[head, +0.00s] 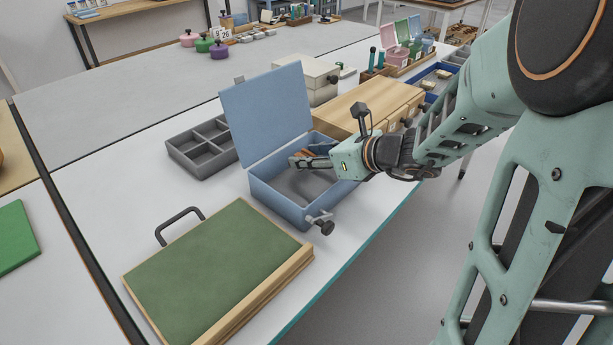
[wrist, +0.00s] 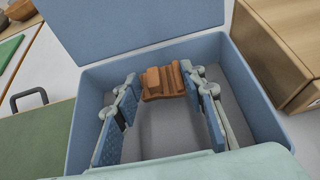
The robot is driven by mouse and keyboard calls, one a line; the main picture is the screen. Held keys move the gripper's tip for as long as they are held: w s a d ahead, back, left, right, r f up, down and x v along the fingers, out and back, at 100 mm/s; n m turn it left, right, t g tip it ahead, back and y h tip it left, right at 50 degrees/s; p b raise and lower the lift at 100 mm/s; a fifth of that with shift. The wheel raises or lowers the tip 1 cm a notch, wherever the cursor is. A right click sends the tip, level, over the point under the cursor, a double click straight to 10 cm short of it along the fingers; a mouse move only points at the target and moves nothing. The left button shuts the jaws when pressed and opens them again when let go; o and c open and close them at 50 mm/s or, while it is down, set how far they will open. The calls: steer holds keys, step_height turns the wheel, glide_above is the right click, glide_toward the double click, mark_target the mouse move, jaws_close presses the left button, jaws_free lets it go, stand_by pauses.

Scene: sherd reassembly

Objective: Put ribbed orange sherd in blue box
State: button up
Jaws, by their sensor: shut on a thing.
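The blue box (head: 279,208) stands on the table with its lid (head: 266,112) raised; it fills much of the wrist view (wrist: 82,120). My gripper (head: 299,161) reaches into the box's open top from the right. In the wrist view my gripper (wrist: 160,97) has its two fingers on either side of the ribbed orange sherd (wrist: 163,82), and is shut on it. In the head view the sherd (head: 303,154) is partly hidden by the fingers. I cannot tell whether the sherd touches the box floor.
A green-topped board (head: 215,262) with a black handle lies in front of the box. A grey compartment tray (head: 195,150) sits to the left. A wooden drawer unit (head: 367,104) stands close behind the box at right. White table shows at left.

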mark_target(306, 181)
steer(key=shift+s+a+f, duration=0.1)
steer(key=shift+a+f, duration=0.1)
steer(key=shift+f, duration=0.15)
steer(key=shift+s+a+f+b, duration=0.15)
steer(key=shift+f+b, duration=0.95)
steer(key=shift+f, duration=0.55)
steer(key=shift+f, duration=0.1)
steer(key=o, duration=1.2)
steer(key=shift+c, duration=0.2)
steer(key=shift+r, duration=0.25)
steer(key=p+v, duration=0.4)
steer(key=v, duration=0.7)
steer(key=shift+s+d, duration=0.25)
steer(key=shift+d, duration=0.1)
